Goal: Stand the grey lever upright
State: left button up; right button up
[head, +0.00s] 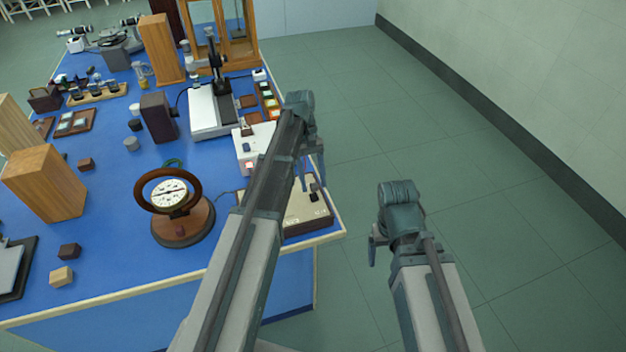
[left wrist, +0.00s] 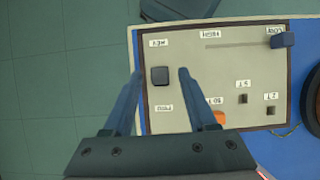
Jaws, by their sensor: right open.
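The grey lever (left wrist: 160,76) shows from above as a small dark, rounded square on a beige control panel (left wrist: 190,60). It lies between two small upside-down labels; I cannot tell its tilt from this angle. My left gripper (left wrist: 160,72) is open, with one finger on each side of the lever and gaps beside it. In the head view the left gripper (head: 312,178) points down over the panel, near the dark lever (head: 314,195). My right gripper (head: 373,250) is open and empty, beyond the table's right edge, over the floor.
The panel also carries a slider with a blue-grey knob (left wrist: 283,40), small dark switches (left wrist: 243,99) and an orange button (left wrist: 219,118). A round dial instrument (head: 172,205) stands left of the panel on the blue table (head: 115,265). Clear floor (head: 500,200) lies right.

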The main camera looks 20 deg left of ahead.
pick_arm(q)
jog(key=p+v, duration=1.2)
jog(key=v, duration=0.1)
jog(key=shift+w+r, duration=0.2)
jog(key=shift+r, duration=0.15)
jog(key=s+d+f+m+t+y, duration=0.2)
jog(key=s+d+m, duration=0.3)
jog(key=s, duration=0.6)
jog(key=s+d+f+m+t+y+b, duration=0.1)
jog(key=s+d+m, duration=0.4)
jog(key=s+d, duration=0.5)
jog(key=shift+s+f+m+t+y, duration=0.3)
jog(key=shift+s+f+t+y, duration=0.2)
jog(key=shift+s+t+y, duration=0.3)
jog(key=shift+d, duration=0.15)
